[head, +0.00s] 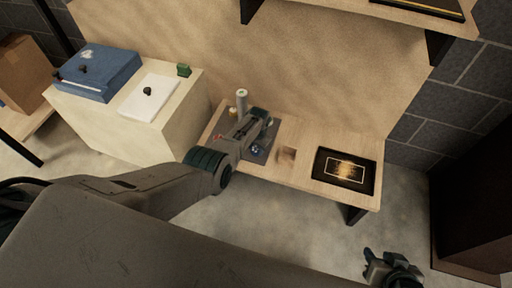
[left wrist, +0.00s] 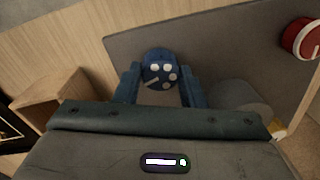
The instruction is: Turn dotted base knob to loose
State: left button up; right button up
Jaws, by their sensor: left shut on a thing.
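The dotted base knob (left wrist: 160,66) is blue with several white dots and shows in the left wrist view on a grey plate (left wrist: 215,50). My left gripper (left wrist: 160,88) has one blue finger on each side of it and is shut on it. In the head view my left gripper (head: 258,148) reaches down over the grey plate on the low wooden bench, and its arm hides part of the plate. My right gripper (head: 370,262) is low at the right, away from the bench; its finger gap is too small to judge.
A red knob with a white mark (left wrist: 303,38) sits on the same plate. A pale upright cylinder (head: 242,97) stands behind my gripper. A blue box (head: 100,72) is at left.

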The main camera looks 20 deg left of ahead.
pick_arm(q)
jog(key=n, duration=0.4)
jog(key=shift+n, duration=0.3)
jog(key=n, duration=0.4)
jog(key=shift+w+n+b, duration=0.1)
jog(key=shift+n+b, duration=0.2)
jog(key=n, duration=0.5)
jog(key=shift+n+g, duration=0.3)
pick_arm(e)
jog(key=shift+w+a+f+t+y, duration=0.25)
jog(key=shift+a+f+t+y, duration=0.05)
jog(key=shift+t, duration=0.1)
pick_arm(q)
jog(key=o, duration=1)
